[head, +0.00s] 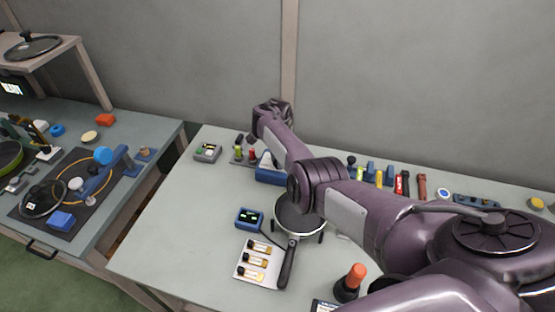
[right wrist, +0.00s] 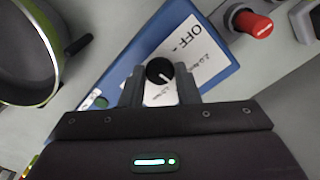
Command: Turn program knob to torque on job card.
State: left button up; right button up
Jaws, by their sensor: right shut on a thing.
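The program knob (right wrist: 159,71) is black with a white pointer line, on a blue unit (right wrist: 214,65) with a white label. The printed word OFF is readable on the label; the smaller text is not clear. My right gripper (right wrist: 160,76) is shut on the knob, one finger on each side. The pointer line slants toward the lower right of the wrist picture. In the head view a blue unit (head: 270,176) is partly hidden behind my right arm, and the fingertips are hidden. I cannot make out the torque on any job card. My left gripper is out of view.
A red knob (right wrist: 251,24) is near in the wrist view. Several tools stand along the back right.

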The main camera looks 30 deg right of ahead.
jog(key=shift+m, duration=0.5)
jog(key=o, duration=1)
jog(key=shift+c, duration=0.2)
jog(key=shift+r, duration=0.1)
notch_tip(320, 180, up, 8)
jog(key=shift+f+p, duration=0.25)
jog(key=shift+p, duration=0.35)
